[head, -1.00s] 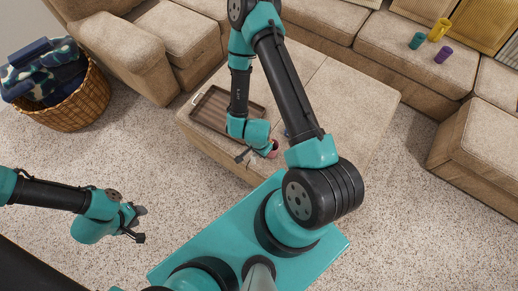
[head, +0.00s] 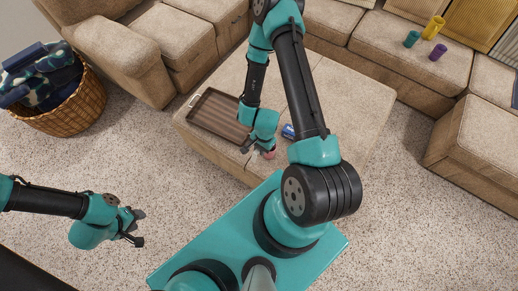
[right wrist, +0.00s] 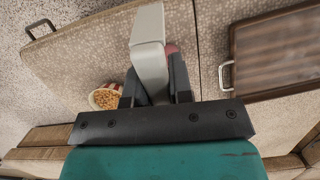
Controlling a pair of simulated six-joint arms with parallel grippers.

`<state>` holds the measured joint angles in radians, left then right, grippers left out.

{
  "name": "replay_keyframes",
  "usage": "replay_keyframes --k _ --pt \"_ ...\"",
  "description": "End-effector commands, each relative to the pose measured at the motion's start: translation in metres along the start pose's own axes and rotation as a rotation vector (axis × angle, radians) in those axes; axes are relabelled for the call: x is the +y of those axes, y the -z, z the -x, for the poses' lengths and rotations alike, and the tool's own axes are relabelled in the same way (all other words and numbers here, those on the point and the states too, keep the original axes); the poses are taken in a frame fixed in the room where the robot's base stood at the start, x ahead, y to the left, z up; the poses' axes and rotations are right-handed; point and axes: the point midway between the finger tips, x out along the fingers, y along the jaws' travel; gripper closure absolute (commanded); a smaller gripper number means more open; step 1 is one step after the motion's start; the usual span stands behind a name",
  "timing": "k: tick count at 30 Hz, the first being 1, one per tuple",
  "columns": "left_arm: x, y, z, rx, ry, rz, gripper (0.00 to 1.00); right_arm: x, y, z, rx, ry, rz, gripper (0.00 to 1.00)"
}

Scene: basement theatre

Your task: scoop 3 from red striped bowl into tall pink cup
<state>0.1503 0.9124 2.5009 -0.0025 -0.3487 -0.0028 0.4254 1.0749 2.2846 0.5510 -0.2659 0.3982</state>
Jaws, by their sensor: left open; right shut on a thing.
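The red striped bowl (right wrist: 105,97), holding small yellowish pieces, stands on the ottoman to the left of my right gripper in the right wrist view. My right gripper (right wrist: 155,88) is shut on a pale grey scoop (right wrist: 149,40), which points away from it. A bit of pink (right wrist: 171,48), likely the tall pink cup, shows behind the scoop; most of it is hidden. In the head view my right gripper (head: 248,148) is low over the ottoman's near edge, with a small reddish-pink thing (head: 270,154) beside it; I cannot tell which vessel. My left gripper (head: 138,226) is open and empty over the carpet.
A brown tray (head: 205,125) lies on the ottoman (head: 350,100), left of my right gripper. A blue item (head: 288,131) is right of it. Teal (head: 411,39), yellow (head: 433,28) and purple (head: 438,52) cups stand on the sofa. A laundry basket (head: 75,115) is far left.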

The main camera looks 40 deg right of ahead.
Motion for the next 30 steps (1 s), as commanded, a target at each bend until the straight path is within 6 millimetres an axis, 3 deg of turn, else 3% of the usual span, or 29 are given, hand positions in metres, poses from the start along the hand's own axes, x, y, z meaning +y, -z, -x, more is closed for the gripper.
replay_keyframes --k 30 --pt "0.0 0.0 0.0 0.0 0.0 0.0 0.57 0.0 0.032 0.024 -0.433 0.0 -0.002 1.0"
